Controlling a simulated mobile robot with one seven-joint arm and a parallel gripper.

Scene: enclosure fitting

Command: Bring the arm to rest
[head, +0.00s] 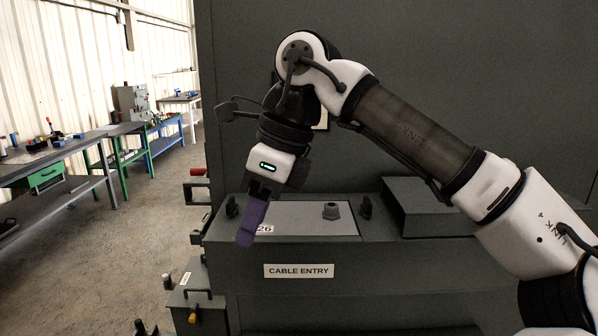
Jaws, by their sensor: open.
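My gripper (246,236) hangs from my arm with its purple fingers pointing down. It is in front of the left part of the grey plate (315,222) on top of the cable entry box, as seen from the head. It is open, though the fingers overlap from this side and the gap between them does not show. I see nothing held in it. The fingers partly cover a label (265,229) reading "26". How far the fingertips are from the box I cannot tell.
The "CABLE ENTRY" sign (299,271) is on the box front. A tall dark enclosure wall (480,80) rises behind. Workbenches (60,150) line the left; the floor (140,220) between is open.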

